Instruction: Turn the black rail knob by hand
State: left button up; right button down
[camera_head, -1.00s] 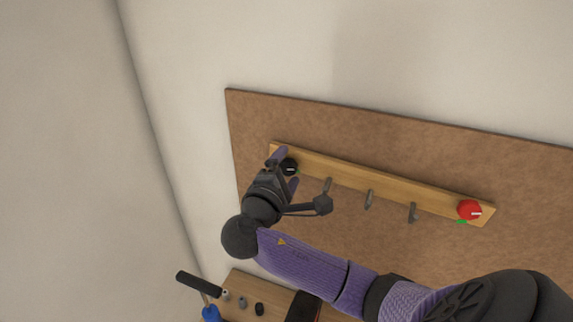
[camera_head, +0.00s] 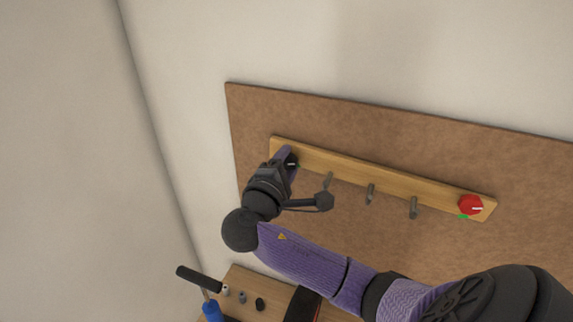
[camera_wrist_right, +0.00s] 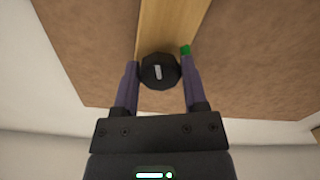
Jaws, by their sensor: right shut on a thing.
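The black rail knob (camera_wrist_right: 160,71) sits at the left end of the wooden rail (camera_head: 345,173), which is fixed to a brown board. A white mark shows on its face, nearly along the rail in the right wrist view. In the head view the knob (camera_head: 291,162) is partly hidden by my right gripper (camera_head: 286,164). In the right wrist view my right gripper (camera_wrist_right: 160,80) has one finger on each side of the knob, shut on it. A green mark (camera_wrist_right: 185,50) is beside the knob on the rail. My left gripper is not in view.
A red knob (camera_head: 470,205) with a green mark is at the rail's right end. Several grey hooks (camera_head: 370,193) hang between the knobs. Below, a wooden surface (camera_head: 240,279) holds small parts and a blue-handled tool (camera_head: 212,310). The wall above is bare.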

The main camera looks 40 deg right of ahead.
jog(key=m+b, duration=0.1)
jog(key=m, duration=0.1)
jog(key=m+b, duration=0.1)
jog(key=m, duration=0.1)
jog(key=shift+f+b, duration=0.3)
jog(key=shift+b, duration=0.1)
jog(key=m+b, duration=0.3)
jog(key=shift+m, duration=0.3)
jog(key=m+b, duration=0.4)
jog(key=shift+m, duration=0.4)
jog(key=shift+r+m+b, duration=0.15)
jog(key=shift+m+b, duration=0.65)
jog(key=shift+m, duration=0.1)
jog(key=shift+c, duration=0.7)
grip_release()
jog(key=shift+r, duration=0.1)
jog(key=shift+a, duration=0.1)
